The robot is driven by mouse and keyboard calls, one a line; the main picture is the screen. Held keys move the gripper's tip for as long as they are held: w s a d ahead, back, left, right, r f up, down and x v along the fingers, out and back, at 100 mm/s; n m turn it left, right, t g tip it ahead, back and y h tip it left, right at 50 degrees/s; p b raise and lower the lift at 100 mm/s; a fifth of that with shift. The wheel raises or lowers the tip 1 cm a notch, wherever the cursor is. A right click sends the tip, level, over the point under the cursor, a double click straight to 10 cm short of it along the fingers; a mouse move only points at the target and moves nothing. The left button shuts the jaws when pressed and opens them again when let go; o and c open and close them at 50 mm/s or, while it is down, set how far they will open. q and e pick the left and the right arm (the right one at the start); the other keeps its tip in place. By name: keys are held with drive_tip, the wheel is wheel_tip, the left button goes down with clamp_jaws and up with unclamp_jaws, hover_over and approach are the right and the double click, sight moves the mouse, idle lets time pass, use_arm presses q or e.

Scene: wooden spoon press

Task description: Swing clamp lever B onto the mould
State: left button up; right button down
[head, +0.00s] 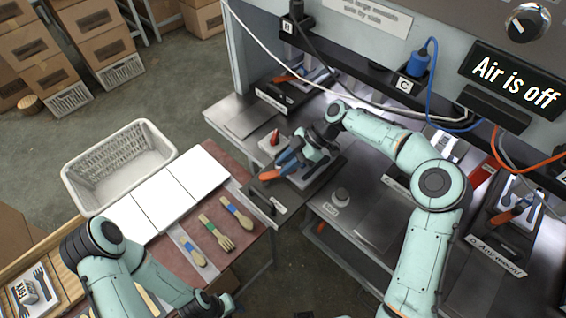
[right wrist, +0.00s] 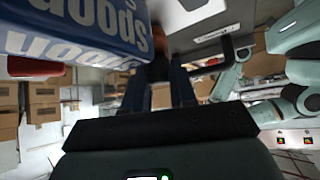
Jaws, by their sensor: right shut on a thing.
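My right gripper (head: 288,160) reaches in from the right over a press station in the middle of the head view. It is shut on a clamp lever, whose orange handle (head: 268,174) shows beside the fingers. A second, upright red handle (head: 275,137) stands behind it. In the right wrist view the fingers (right wrist: 160,85) point up at a brownish part. A large blue block (right wrist: 75,35) with white lettering is close by on the left, and a red part shows below it. The arm hides much of the mould. My left gripper (head: 215,304) is low in the head view, its fingers unclear.
Another station (head: 283,98) lies behind, and a station labelled D (head: 497,257) at the right. A blue cable (head: 431,85) and an orange cable hang near my right arm. A white crate (head: 120,165), white sheets (head: 165,190) and wooden cutlery (head: 217,232) are on the left.

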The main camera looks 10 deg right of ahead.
drive_tip(key=shift+a, duration=0.15)
use_arm(q)
drive_tip(key=shift+a, duration=0.1)
use_arm(e)
drive_tip(key=c, duration=0.9)
unclamp_jaws()
drive_tip(key=shift+c, duration=0.2)
drive_tip(key=shift+w+d+r, duration=0.1)
drive_tip(key=shift+d+r, duration=0.25)
drive_tip(key=shift+d, duration=0.05)
use_arm(q)
drive_tip(key=shift+w+r+p, duration=0.75)
drive_tip(key=shift+w+r, duration=0.2)
use_arm(e)
drive_tip(key=v, duration=1.2)
drive_tip(key=shift+r, duration=0.2)
drive_tip(key=shift+w, duration=0.1)
